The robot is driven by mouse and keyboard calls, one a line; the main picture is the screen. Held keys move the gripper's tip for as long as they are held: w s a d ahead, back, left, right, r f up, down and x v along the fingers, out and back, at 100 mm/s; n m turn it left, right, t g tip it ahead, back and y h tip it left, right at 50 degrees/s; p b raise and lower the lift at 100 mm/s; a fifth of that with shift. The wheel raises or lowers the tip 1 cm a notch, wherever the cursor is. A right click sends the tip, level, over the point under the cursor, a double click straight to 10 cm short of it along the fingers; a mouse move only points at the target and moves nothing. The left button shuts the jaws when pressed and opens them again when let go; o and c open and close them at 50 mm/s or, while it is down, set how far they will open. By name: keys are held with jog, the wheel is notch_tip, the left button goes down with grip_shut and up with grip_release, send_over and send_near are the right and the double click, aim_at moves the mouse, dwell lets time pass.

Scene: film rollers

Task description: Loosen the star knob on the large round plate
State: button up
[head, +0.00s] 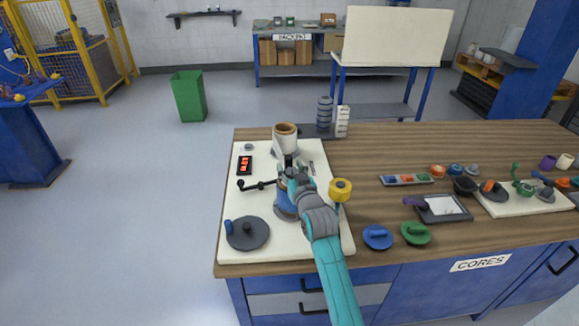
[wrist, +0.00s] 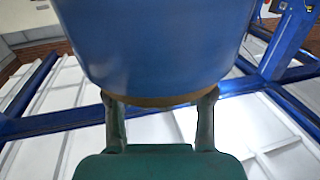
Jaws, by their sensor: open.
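A dark grey round plate (head: 262,238) lies at the front left of the white board, with a small dark knob (head: 247,227) near its middle and a blue handle (head: 228,227) at its edge. The knob is too small to tell its star shape. My gripper (head: 289,167) is to the right of and behind this plate, above the board. In the wrist view my gripper (wrist: 161,106) has its two fingers apart, with a large blue rounded body (wrist: 155,45) filling the space beyond them. I cannot tell whether they touch it. The plate is not recognisable in the wrist view.
A blue cylinder (head: 284,203) stands partly behind my arm. A white-and-brown roll (head: 285,138), a red display (head: 245,164), a black crank (head: 253,185) and a yellow knob (head: 341,189) are nearby. Blue (head: 377,237) and green (head: 415,232) discs lie to the right.

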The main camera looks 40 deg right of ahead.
jog(key=shift+w+d, duration=0.25)
jog(key=shift+w, duration=0.35)
jog(key=c, duration=0.9)
